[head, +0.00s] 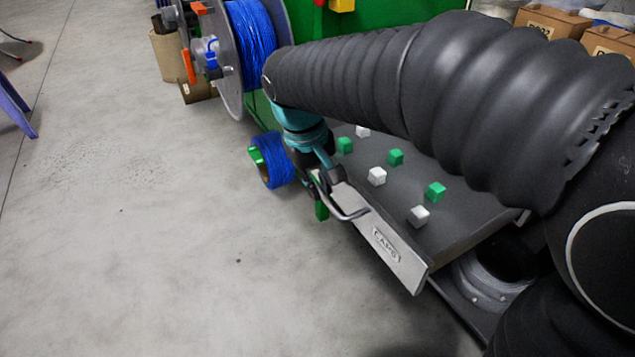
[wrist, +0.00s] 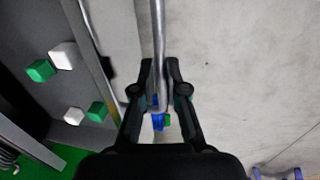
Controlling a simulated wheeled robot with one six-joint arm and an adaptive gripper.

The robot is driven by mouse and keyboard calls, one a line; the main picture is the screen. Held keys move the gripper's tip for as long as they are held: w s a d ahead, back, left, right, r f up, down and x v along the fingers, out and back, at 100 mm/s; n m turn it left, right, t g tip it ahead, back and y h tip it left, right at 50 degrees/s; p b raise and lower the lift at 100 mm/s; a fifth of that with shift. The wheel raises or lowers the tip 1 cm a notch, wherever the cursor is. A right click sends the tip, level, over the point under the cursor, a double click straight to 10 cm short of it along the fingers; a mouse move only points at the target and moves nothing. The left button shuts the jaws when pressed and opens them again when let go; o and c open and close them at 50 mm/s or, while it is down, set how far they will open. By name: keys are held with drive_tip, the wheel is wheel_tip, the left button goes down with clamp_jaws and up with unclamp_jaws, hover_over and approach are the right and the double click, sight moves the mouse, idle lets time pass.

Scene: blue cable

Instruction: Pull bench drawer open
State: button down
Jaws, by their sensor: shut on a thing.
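The bench drawer has a light metal front (head: 405,264) with a label that reads CAPS. It stands out from the green bench, and its dark inside (head: 455,215) shows. Several green and white cubes lie in it, such as a green cube (head: 436,192) and a white cube (head: 418,216). The drawer handle (head: 350,215) is a bent metal bar on the front. My gripper (head: 322,183) is at the handle's far end in the head view. In the wrist view my gripper (wrist: 160,68) is shut on the handle bar (wrist: 160,30), which runs between its fingers.
A large blue cable reel (head: 252,45) stands at the bench, with a smaller blue cable spool (head: 272,160) on the floor below. Cardboard boxes (head: 553,20) are at the back right. The concrete floor (head: 150,230) in front of the drawer is clear.

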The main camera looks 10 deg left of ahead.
drive_tip(key=c, duration=1.2)
unclamp_jaws()
wheel_tip(320, 180, up, 12)
drive_tip(key=s+a, duration=0.1)
drive_tip(key=shift+s+a+f, duration=0.15)
drive_tip(key=shift+s+a, duration=0.15)
drive_tip(key=shift+a, duration=0.05)
